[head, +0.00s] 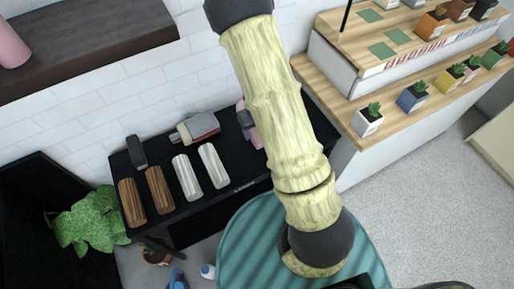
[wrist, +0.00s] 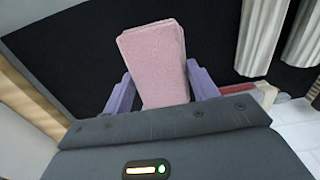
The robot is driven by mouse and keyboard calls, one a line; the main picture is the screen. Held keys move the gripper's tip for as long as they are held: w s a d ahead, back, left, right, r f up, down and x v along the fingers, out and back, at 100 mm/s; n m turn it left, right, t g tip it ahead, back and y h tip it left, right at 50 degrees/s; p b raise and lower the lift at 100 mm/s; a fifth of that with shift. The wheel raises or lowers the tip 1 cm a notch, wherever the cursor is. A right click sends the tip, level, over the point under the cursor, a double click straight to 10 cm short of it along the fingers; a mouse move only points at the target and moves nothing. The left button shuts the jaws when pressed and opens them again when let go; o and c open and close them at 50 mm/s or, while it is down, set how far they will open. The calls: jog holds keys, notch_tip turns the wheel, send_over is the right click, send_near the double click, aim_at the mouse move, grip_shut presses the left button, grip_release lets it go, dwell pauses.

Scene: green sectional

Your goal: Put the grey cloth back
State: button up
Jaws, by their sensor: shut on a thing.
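My gripper (wrist: 160,74) has purple fingers, shut on the sides of a pink block-like thing (wrist: 155,50) with a fuzzy, cloth-like surface. In the head view, my gripper (head: 245,119) is at the right part of the black table, and parts of the pink thing (head: 257,139) show beside it. My arm hides part of that area. I cannot tell if the pink thing touches the table. No thing is plainly a grey cloth. A flat grey piece with a red edge (head: 202,124) lies left of my gripper. Two pale grey-white rolls (head: 187,177) (head: 213,165) lie in front.
The black table (head: 243,180) also holds two brown ridged rolls (head: 132,202) (head: 159,190) and a dark item (head: 136,151). A wooden-topped counter (head: 345,110) with several small potted plants stands right. A teal round top (head: 240,245) is below, and a leafy plant (head: 88,222) is left.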

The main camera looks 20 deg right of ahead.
notch_tip(320, 180, down, 6)
jog(key=shift+f+b, duration=0.1)
jog(key=shift+b, duration=0.25)
jog(key=shift+f, duration=0.1)
notch_tip(320, 180, down, 4)
jog(key=shift+r, duration=0.15)
jog(key=o, duration=0.9)
jog(key=shift+o, duration=0.2)
jog(key=shift+r, duration=0.1)
notch_tip(320, 180, up, 12)
jog(key=shift+p, duration=0.7)
